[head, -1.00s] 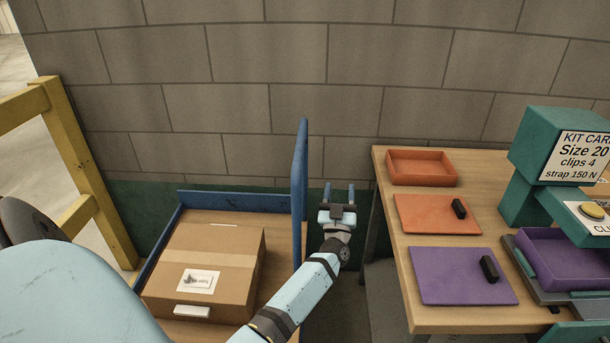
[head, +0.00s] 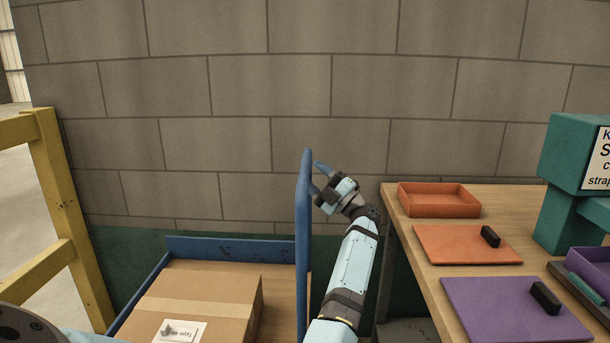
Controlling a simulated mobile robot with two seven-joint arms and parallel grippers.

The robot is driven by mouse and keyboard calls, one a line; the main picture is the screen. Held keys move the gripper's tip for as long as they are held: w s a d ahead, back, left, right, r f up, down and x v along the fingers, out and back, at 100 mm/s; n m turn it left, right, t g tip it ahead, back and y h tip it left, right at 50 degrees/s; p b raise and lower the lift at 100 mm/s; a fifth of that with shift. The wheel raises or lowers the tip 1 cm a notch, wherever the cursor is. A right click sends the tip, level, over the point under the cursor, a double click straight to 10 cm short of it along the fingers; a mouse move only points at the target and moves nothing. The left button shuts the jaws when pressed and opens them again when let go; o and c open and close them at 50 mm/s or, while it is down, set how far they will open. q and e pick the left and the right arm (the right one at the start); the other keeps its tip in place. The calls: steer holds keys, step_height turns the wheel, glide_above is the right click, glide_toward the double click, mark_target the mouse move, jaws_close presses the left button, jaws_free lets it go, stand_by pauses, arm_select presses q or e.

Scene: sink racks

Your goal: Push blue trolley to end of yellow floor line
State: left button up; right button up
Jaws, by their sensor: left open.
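The blue trolley (head: 225,249) stands at the left centre with its upright blue handle frame on its right side, seen nearly edge-on. A brown cardboard box (head: 205,297) with a white label lies on its deck. The yellow floor line does not show.
A wooden table (head: 400,225) on the right bears an orange tray (head: 438,199), an orange board (head: 460,244), a purple board (head: 505,312) and a teal stand (head: 575,150). A yellow rail (head: 62,205) stands left. A block wall closes the back.

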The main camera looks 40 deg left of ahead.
mark_target(306, 169)
arm_select(q)
steer(key=shift+b+x, duration=0.3)
steer(key=shift+x, duration=1.35)
arm_select(e)
steer(key=shift+w+d+n, duration=0.15)
steer(key=shift+w+n, duration=0.1)
steer(key=shift+n, duration=0.05)
arm_select(q)
steer(key=shift+c, duration=0.5)
jaws_close()
steer(key=shift+s+a+r+p, duration=0.1)
steer(key=shift+s+a+p, duration=0.3)
steer(key=shift+p, duration=0.15)
steer(key=s+a+p, duration=0.7)
steer(key=s+a, duration=0.4)
steer(key=a, duration=0.2)
steer(key=shift+s+a, duration=0.2)
steer(key=shift+a, duration=0.05)
arm_select(e)
step_height(306, 169, up, 10)
steer(key=m+t, duration=0.1)
steer(key=t, duration=0.3)
steer(key=shift+s+d+f+m, duration=0.2)
steer(key=shift+s+d+m, duration=0.15)
steer(key=shift+s+m, duration=0.05)
